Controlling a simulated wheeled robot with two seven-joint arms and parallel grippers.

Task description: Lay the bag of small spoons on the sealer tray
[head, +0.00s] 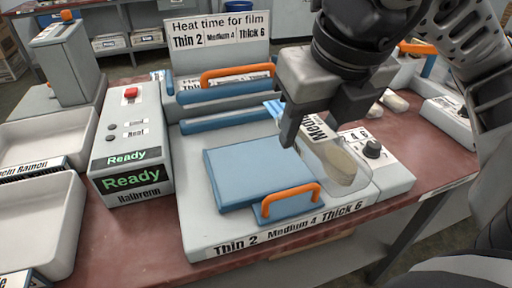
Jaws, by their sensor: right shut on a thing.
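My right gripper (312,135) is shut on a clear bag (343,163) with tan contents and a blue strip at its top end. The bag has a printed label, partly hidden by the fingers. It hangs tilted over the right part of the sealer (196,240), just right of the blue sealer tray (255,172). The tray is bare, with an orange handle (288,194) at its front right corner. I cannot tell whether the bag touches the sealer's surface. My left gripper is not in view.
A sign (219,38) about heat time stands behind the sealer, near a raised bar with an orange handle (236,73). A grey control box (130,145) reading Ready and a dial (372,149) flank the tray. Empty white bins (40,225) stand at left.

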